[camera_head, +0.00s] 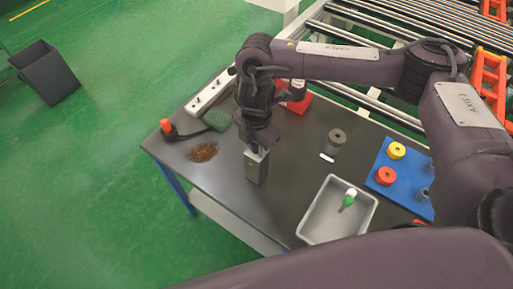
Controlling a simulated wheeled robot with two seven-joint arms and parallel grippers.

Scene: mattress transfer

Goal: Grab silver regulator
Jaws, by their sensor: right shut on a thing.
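The silver regulator (255,167) is a small grey upright box near the left part of the dark table. My right gripper (260,149) reaches over from the right and is shut on its upper end. The fingers hide the top of the regulator. I cannot tell whether its lower end touches the table. My left gripper is not in view.
A grey tray (312,226) holds a green-and-white item (349,199). A blue board (378,181) carries yellow and red round parts. A power strip (211,91), green sponge (217,119), brown patch (204,152) and grey cylinder (335,138) are also on the dark table (285,190).

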